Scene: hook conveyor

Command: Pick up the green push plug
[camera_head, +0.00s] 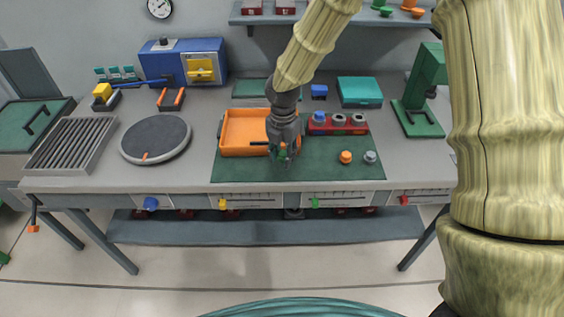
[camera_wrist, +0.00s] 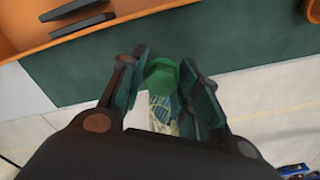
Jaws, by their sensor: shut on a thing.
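The green push plug (camera_wrist: 161,76) shows between the fingers of my gripper (camera_wrist: 163,95) in the wrist view. The fingers are shut on it, one on each side. I cannot tell whether the plug touches the mat.
An orange plug (camera_head: 345,157) and a grey plug (camera_head: 370,157) stand on the green mat (camera_head: 320,173) to the right. The mat's front is clear.

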